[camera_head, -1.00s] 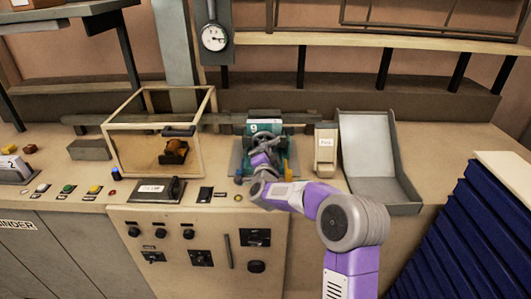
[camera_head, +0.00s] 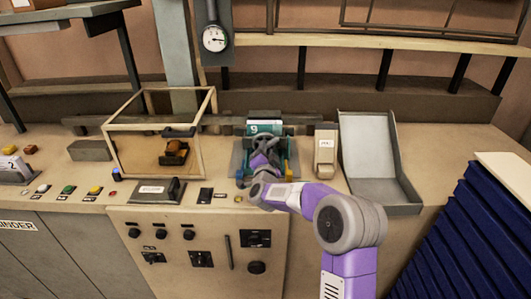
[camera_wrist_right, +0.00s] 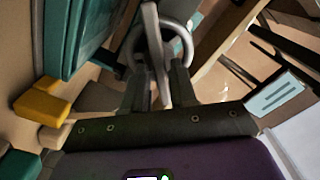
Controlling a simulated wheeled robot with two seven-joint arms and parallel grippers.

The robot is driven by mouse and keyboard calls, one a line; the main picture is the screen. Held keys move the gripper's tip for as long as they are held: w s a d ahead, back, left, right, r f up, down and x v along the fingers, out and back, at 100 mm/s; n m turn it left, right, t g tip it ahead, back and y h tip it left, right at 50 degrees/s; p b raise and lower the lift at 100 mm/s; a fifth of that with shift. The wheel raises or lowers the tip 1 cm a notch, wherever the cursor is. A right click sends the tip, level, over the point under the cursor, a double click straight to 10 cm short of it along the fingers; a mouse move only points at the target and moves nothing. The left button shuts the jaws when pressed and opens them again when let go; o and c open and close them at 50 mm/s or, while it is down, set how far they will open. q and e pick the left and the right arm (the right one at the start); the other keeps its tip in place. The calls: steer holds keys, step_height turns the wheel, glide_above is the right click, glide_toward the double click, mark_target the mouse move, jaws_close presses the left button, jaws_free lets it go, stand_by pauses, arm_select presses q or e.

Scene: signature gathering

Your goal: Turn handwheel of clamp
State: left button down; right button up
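The clamp (camera_head: 264,128) is a teal block with a plate marked 9, standing on the bench at the middle of the head view. Its grey handwheel (camera_head: 265,144) faces me and is partly hidden by my right gripper (camera_head: 263,153). In the right wrist view, the handwheel (camera_wrist_right: 154,35) shows as a grey rim and a bar. The two dark fingers of my right gripper (camera_wrist_right: 160,88) lie on either side of this bar. Whether they press on it is hard to tell. My left gripper is in neither view.
A framed box (camera_head: 110,140) stands left of the clamp. A beige labelled block (camera_head: 326,157) and a grey metal tray (camera_head: 374,165) stand on its right. Switches and a black lever unit (camera_head: 155,190) line the front edge. A gauge (camera_head: 214,38) hangs above.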

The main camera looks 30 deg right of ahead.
steer(key=shift+o, duration=1)
steer(key=shift+s+a, duration=0.1)
steer(key=v, duration=0.7)
steer(key=shift+s, duration=0.2)
